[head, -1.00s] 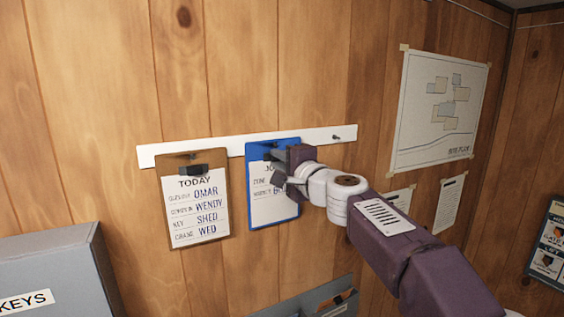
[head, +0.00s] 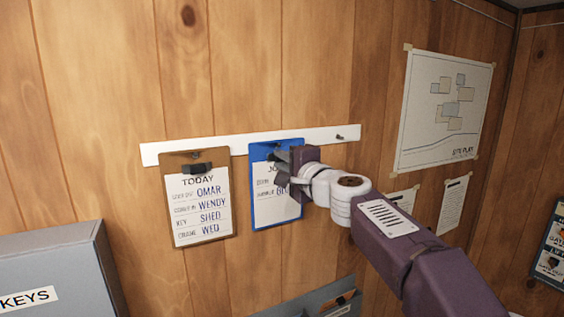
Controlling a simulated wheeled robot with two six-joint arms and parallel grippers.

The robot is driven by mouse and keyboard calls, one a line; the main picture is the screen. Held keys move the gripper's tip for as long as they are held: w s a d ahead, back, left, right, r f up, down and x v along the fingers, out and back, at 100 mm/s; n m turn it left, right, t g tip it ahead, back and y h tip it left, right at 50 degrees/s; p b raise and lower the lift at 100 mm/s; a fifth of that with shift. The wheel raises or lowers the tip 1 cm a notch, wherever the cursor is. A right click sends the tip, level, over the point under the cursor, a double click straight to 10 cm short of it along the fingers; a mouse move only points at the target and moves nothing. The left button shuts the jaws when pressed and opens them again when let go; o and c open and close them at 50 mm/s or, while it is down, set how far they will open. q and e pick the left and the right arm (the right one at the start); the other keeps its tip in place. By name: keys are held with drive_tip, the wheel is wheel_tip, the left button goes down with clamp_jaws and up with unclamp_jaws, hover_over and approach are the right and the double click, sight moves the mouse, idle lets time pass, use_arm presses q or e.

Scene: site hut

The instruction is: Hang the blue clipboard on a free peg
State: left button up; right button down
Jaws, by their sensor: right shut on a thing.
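The blue clipboard (head: 256,215) is upright against the white peg rail (head: 226,143), its top edge overlapping the rail. A white sheet is on its front. My right gripper (head: 284,168) is shut on the clipboard at its upper right and covers part of the sheet. A dark spot shows near the clipboard's top; I cannot tell whether a peg passes through there. A bare peg (head: 340,137) sticks out at the rail's right end. A brown clipboard (head: 233,188) marked TODAY hangs at the rail's left. My left gripper is not in view.
A grey KEYS box (head: 60,265) stands at the lower left. A grey wall holder (head: 330,302) is below the blue clipboard. A site plan (head: 445,110) and smaller sheets (head: 452,203) are on the wall at right. Wall above the rail is clear.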

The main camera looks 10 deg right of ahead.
drive_tip(key=c, duration=1.3)
unclamp_jaws()
drive_tip(key=shift+r, duration=0.1)
drive_tip(key=shift+s, duration=0.1)
